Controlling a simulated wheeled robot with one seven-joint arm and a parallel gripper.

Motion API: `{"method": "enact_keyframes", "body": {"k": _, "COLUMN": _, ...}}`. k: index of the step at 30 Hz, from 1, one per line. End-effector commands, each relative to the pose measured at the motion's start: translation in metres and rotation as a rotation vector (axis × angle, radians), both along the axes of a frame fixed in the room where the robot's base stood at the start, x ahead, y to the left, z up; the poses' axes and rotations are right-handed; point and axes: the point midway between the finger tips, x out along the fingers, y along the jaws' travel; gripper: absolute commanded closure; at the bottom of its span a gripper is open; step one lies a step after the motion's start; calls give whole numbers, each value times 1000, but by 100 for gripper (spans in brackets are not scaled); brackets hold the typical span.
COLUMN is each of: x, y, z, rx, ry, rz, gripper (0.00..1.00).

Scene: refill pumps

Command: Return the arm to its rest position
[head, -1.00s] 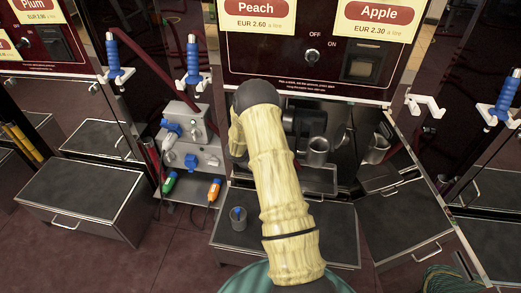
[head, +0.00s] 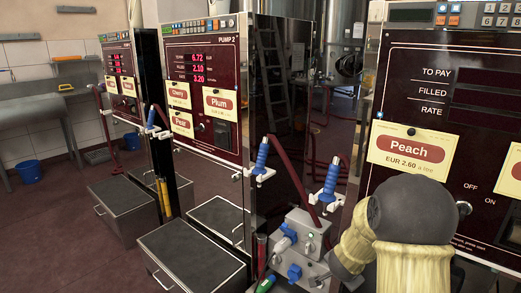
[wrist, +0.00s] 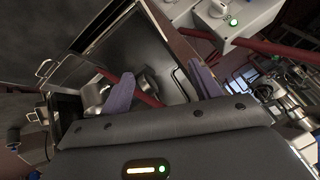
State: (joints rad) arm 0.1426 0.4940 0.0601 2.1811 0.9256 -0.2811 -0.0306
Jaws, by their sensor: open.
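My arm (head: 408,225), in a cream sleeve with a dark grey joint, shows at the lower right of the head view, in front of the Peach pump (head: 425,100). My gripper is outside the head view. In the wrist view my gripper (wrist: 161,72) has its two purple-grey fingers spread apart, with nothing held between them. Beyond the fingers are a dark panel with a metal edge, a dark red hose (wrist: 150,100) and metal fittings. Whether the fingers touch any of these I cannot tell.
A grey socket box (head: 298,245) stands left of my arm, with blue-handled nozzles (head: 262,155) above it. Pump 2 (head: 205,90) and its metal step box (head: 192,255) are at centre left. Open red floor, a blue bucket (head: 28,172) and a workbench lie far left.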

Motion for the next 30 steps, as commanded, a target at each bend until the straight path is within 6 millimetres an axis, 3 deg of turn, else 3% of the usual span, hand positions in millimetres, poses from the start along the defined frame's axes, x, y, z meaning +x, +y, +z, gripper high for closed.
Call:
{"method": "enact_keyframes", "body": {"k": 3, "x": -30, "y": 37, "z": 21, "rx": -6, "ry": 56, "rz": 234, "gripper": 37}}
{"method": "enact_keyframes", "body": {"k": 9, "x": -101, "y": 79, "z": 39, "rx": -50, "ry": 203, "rz": 587, "gripper": 37}}
{"method": "enact_keyframes", "body": {"k": 15, "x": -164, "y": 91, "z": 45, "rx": -112, "ry": 343, "rz": 814, "gripper": 37}}
{"method": "enact_keyframes", "body": {"k": 21, "x": -216, "y": 89, "z": 49, "rx": -184, "ry": 469, "rz": 976, "gripper": 37}}
{"method": "enact_keyframes", "body": {"k": 22, "x": -223, "y": 88, "z": 50, "rx": -193, "ry": 487, "rz": 995, "gripper": 37}}
{"method": "enact_keyframes", "body": {"k": 30, "x": -218, "y": 88, "z": 97, "rx": -186, "ry": 480, "rz": 984, "gripper": 37}}
